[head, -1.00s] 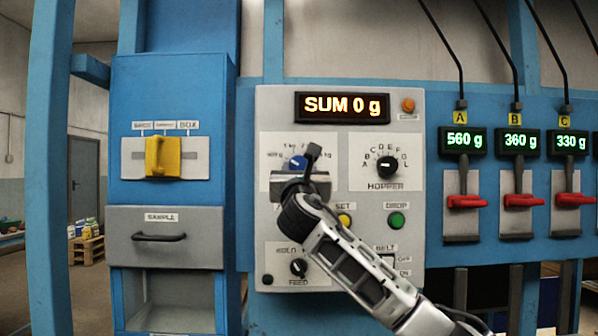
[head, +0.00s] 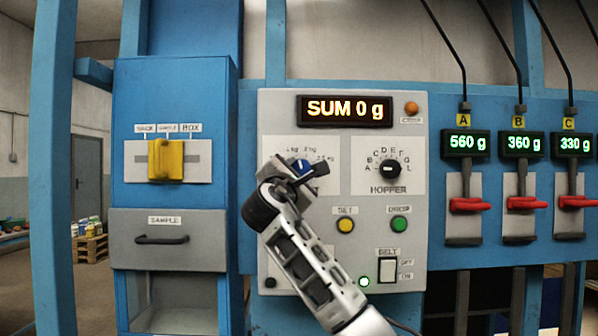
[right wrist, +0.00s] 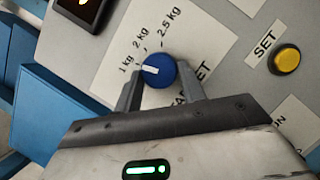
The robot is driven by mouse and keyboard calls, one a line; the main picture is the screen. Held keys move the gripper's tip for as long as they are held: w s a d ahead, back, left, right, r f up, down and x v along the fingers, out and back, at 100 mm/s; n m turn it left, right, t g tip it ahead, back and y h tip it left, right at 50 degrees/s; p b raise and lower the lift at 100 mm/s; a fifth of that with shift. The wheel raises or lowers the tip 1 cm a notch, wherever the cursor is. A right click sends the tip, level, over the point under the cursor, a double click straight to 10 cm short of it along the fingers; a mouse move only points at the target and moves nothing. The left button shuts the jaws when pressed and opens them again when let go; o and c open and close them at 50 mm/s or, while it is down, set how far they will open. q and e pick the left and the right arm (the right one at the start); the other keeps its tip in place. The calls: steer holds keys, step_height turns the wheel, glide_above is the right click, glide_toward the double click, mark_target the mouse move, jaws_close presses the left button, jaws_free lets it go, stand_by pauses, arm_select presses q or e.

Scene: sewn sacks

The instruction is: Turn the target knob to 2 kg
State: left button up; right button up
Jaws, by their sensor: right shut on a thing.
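The blue target knob (head: 302,165) sits on a white plate on the grey control panel. My right gripper (head: 292,180) is shut on it, its arm coming up from below. In the right wrist view the knob (right wrist: 160,72) is between the two fingers of the gripper (right wrist: 160,84). Its white pointer mark points left, toward the 1 kg side of the scale. The 2 kg label (right wrist: 142,40) stands up and to the left of the knob, between 1 kg and 2.5 kg. My gripper covers part of the plate's lettering. My left gripper is not in view.
The display (head: 345,110) reads SUM 0 g. The hopper knob (head: 390,169), yellow SET button (head: 345,225), green DROP button (head: 399,224) and belt switch (head: 387,271) are close by. Red levers (head: 468,204) stand right, a yellow handle (head: 165,160) left.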

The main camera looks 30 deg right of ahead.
steer(key=m+g+p, duration=0.1)
steer(key=m, duration=0.2)
steer(key=shift+w+a+r, duration=0.1)
steer(key=shift+r, duration=0.1)
steer(key=m+g+p, duration=0.1)
steer(key=m, duration=0.3)
steer(key=shift+r+g, duration=0.1)
steer(key=shift+g, duration=0.2)
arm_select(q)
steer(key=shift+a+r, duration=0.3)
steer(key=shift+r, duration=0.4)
arm_select(e)
steer(key=shift+m+g+y, duration=0.3)
arm_select(q)
steer(key=shift+p, duration=0.3)
arm_select(e)
steer(key=o, duration=1)
steer(key=shift+a, duration=0.15)
